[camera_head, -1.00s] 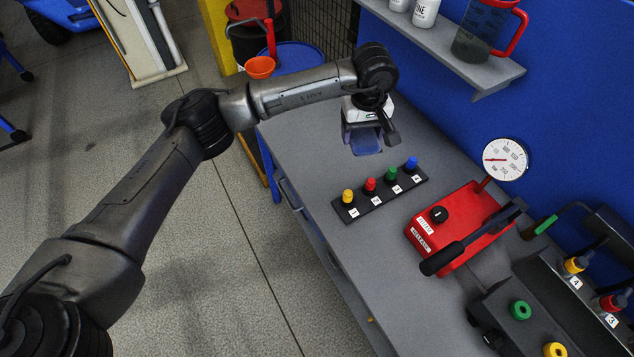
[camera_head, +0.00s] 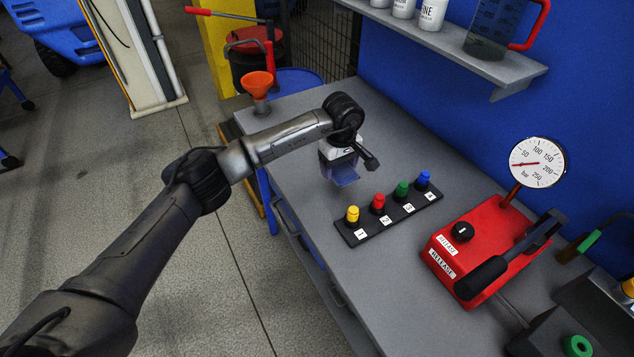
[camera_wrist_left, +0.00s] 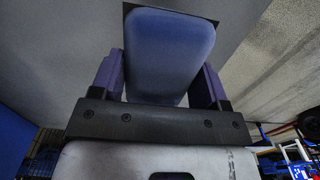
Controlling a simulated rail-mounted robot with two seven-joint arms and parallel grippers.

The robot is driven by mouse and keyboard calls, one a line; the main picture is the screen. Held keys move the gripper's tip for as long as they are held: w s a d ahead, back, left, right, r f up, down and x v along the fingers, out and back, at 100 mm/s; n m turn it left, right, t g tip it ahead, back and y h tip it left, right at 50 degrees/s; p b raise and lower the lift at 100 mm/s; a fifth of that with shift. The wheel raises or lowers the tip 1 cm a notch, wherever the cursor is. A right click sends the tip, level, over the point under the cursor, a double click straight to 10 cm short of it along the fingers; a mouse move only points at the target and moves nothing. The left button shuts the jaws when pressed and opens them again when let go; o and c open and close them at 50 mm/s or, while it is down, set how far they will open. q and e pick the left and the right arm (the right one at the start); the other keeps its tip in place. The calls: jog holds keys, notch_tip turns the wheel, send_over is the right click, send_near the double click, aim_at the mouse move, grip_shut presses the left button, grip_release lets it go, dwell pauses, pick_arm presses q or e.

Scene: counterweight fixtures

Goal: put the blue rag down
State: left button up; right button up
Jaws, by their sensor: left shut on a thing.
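The blue rag (camera_head: 344,174) is a small blue piece under my left gripper (camera_head: 341,165) in the head view. In the left wrist view the rag (camera_wrist_left: 170,50) fills the space between the two fingers of my left gripper (camera_wrist_left: 165,85), which is shut on it. The gripper points down over the grey workbench (camera_head: 300,120), behind the row of coloured knobs. A dark patch lies against the rag's far edge in the wrist view. I cannot tell whether the rag touches the bench. My right gripper is not in view.
A black strip with several coloured knobs (camera_head: 390,215) stands in front of the gripper. A red pump (camera_head: 470,250) with a black lever and a pressure gauge (camera_head: 537,162) is to the right. An orange funnel (camera_head: 257,83) is at the bench's far left corner. A shelf (camera_head: 450,45) overhangs the back.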

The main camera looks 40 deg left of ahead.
pick_arm(q)
send_over(317, 185)
notch_tip(317, 185, down, 4)
jog(key=shift+r+b, duration=0.2)
jog(key=shift+b, duration=0.15)
jog(key=shift+s+d+f+b, duration=0.1)
jog(key=shift+f+b, duration=0.4)
jog(key=shift+f, duration=1.6)
jog(key=shift+f, duration=0.1)
jog(key=o, duration=0.8)
jog(key=shift+r+p, duration=1.25)
jog(key=shift+r, duration=4.95)
